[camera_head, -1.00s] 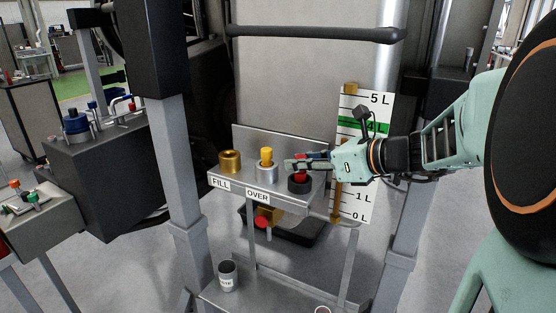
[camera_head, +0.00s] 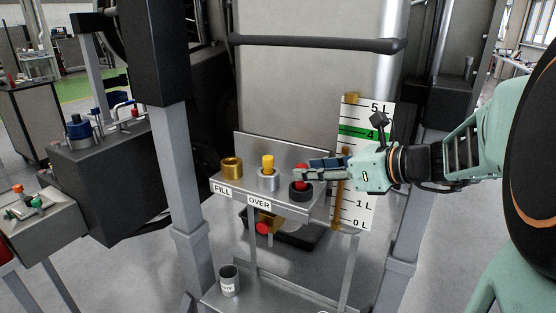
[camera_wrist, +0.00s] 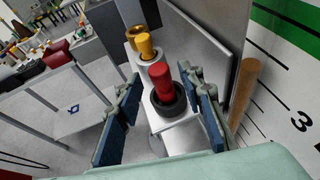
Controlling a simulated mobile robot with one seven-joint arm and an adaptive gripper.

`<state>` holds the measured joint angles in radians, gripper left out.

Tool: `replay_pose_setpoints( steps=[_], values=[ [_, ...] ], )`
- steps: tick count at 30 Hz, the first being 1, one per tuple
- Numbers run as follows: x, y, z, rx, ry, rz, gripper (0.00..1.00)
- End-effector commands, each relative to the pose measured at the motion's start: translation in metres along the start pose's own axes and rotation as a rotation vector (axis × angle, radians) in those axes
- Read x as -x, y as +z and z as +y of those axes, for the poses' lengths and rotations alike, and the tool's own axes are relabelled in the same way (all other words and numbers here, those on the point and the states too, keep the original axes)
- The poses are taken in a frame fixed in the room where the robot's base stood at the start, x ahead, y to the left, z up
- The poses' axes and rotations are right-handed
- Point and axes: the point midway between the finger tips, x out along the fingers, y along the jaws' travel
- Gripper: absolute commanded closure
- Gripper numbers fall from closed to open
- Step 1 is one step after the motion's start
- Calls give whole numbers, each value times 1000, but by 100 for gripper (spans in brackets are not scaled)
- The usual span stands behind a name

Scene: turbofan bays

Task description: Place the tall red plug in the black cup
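The tall red plug (camera_wrist: 160,80) stands in the black cup (camera_wrist: 168,101), its lower end hidden inside the cup; it looks about upright. In the head view the red plug (camera_head: 303,183) and black cup (camera_head: 301,194) are at the right end of the small shelf, with a finger crossing in front of the plug. My gripper (camera_wrist: 164,88) is open, with one blue-padded finger on each side of the cup and gaps between. In the head view my gripper (camera_head: 312,168) reaches in from the right.
A yellow plug (camera_head: 268,162) stands in a silver cup (camera_head: 268,181), with a brass cup (camera_head: 231,167) left of it. A litre scale board (camera_head: 362,160) is close behind my gripper. A grey cup (camera_head: 229,280) stands on the lower shelf (camera_head: 265,299).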

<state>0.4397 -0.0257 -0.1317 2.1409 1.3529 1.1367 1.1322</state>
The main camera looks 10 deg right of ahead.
Motion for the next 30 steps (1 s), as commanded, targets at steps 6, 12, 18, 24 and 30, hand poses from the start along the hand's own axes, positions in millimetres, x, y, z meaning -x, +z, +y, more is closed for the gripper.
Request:
replay_pose_setpoints(
  steps=[6,12,18,24,30],
  values=[
    [51,5,-1,-2,-4,-1,65],
    [78,2,0,-1,-1,0,65],
    [86,0,0,0,0,0,65],
    [86,0,0,0,0,0,65],
    [86,-1,-2,77,-8,-18,65]
  ],
)
